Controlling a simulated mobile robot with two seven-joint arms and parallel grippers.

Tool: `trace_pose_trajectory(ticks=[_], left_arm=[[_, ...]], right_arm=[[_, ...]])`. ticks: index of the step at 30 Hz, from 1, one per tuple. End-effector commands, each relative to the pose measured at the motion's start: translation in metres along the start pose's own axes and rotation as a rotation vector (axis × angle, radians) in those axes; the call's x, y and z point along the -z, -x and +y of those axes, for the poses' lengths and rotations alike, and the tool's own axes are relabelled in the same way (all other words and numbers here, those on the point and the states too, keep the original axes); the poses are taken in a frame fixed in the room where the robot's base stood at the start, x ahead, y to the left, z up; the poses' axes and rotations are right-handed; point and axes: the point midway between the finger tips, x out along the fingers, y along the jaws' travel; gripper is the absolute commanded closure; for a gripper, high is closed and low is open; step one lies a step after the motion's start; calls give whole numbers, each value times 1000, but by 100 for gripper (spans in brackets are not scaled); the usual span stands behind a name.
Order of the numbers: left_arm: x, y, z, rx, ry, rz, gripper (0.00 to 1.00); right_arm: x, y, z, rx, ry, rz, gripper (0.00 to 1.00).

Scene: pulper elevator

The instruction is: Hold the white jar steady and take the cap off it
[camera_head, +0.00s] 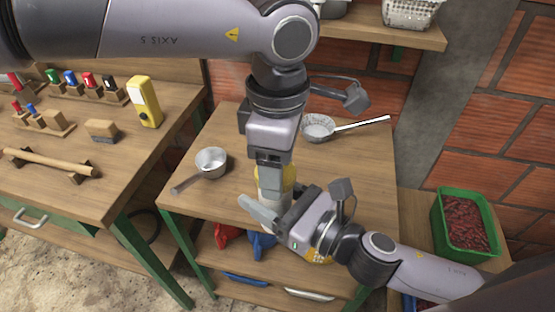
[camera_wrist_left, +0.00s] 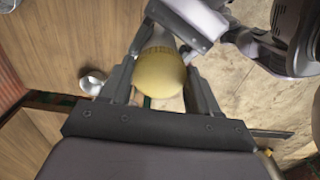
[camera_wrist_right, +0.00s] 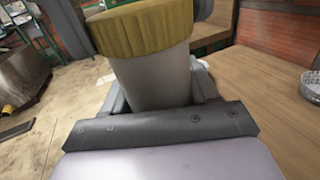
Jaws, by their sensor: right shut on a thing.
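The white jar (camera_wrist_right: 155,78) stands upright with its ribbed yellow cap (camera_wrist_right: 145,28) on top. In the head view the jar (camera_head: 273,217) and cap (camera_head: 289,177) are mostly hidden by my grippers. My right gripper (camera_head: 268,212) reaches in from the right and is shut on the jar's body below the cap. My left gripper (camera_head: 271,183) points down from above. In the left wrist view the round cap (camera_wrist_left: 156,74) sits between the left fingers, which stand apart with a gap beside it.
A small pot (camera_head: 211,161) and a strainer (camera_head: 318,128) stand on the wooden table (camera_head: 365,175). A workbench at left holds coloured markers, a yellow device (camera_head: 146,103) and wooden blocks. A green crate of red berries (camera_head: 443,217) is at right.

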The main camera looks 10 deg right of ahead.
Motion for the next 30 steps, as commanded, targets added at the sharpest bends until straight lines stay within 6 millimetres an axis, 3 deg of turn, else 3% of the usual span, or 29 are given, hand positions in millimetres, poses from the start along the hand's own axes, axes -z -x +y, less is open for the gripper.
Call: trace_pose_trajectory(ticks=[8,18,24,30], left_arm=[[0,1,2,-6,85,-2,76],[2,2,4,-8,611,-3,76],[3,2,5,-9,836,-4,76],[3,2,5,-9,851,-4,76]], right_arm=[[-1,0,2,-7,2,-2,100],[-1,0,4,-9,2,-3,100],[-1,0,4,-10,1,-3,100],[-1,0,4,-10,1,-3,100]])
